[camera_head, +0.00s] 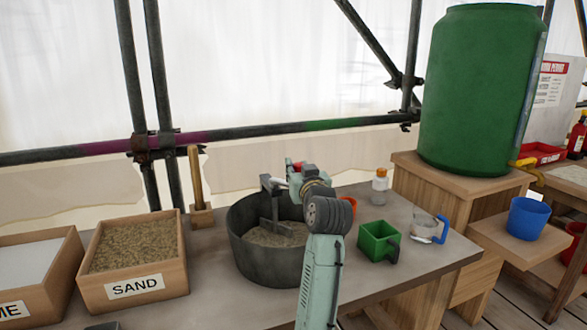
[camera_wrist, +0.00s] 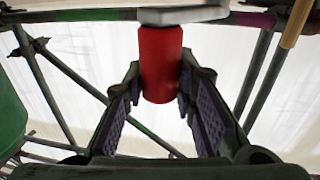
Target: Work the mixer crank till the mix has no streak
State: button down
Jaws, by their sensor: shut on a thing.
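The mixer is a dark grey tub (camera_head: 268,262) on the bench, with a grey metal crank and paddle frame (camera_head: 270,196) standing in it. The mix (camera_head: 270,237) in the tub is grey-tan and grainy. My arm hides its right part, and I cannot tell whether it holds a streak. The crank's red handle (camera_wrist: 160,58) hangs upright below a pale grey bar (camera_wrist: 183,15) in the wrist view. My gripper (camera_wrist: 162,92) is shut on this handle, one padded finger on each side. In the head view my gripper (camera_head: 293,170) is above the tub's back right rim.
Left of the tub are the SAND box (camera_head: 135,258), another labelled box (camera_head: 38,275) and a wooden-handled tool (camera_head: 198,190). To the right are a green scoop (camera_head: 379,241), a small bottle (camera_head: 380,186) and a clear cup (camera_head: 424,228). A green barrel (camera_head: 478,90) stands behind them.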

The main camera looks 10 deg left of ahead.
jog(key=shift+w+d+n+g+y, duration=0.25)
jog(key=shift+w+n+g+y, duration=0.3)
jog(key=shift+n+y, duration=0.4)
jog(key=c, duration=1.3)
grip_release()
jog(key=shift+s, duration=0.1)
jog(key=v, duration=1.1)
jog(key=shift+s+d, duration=0.3)
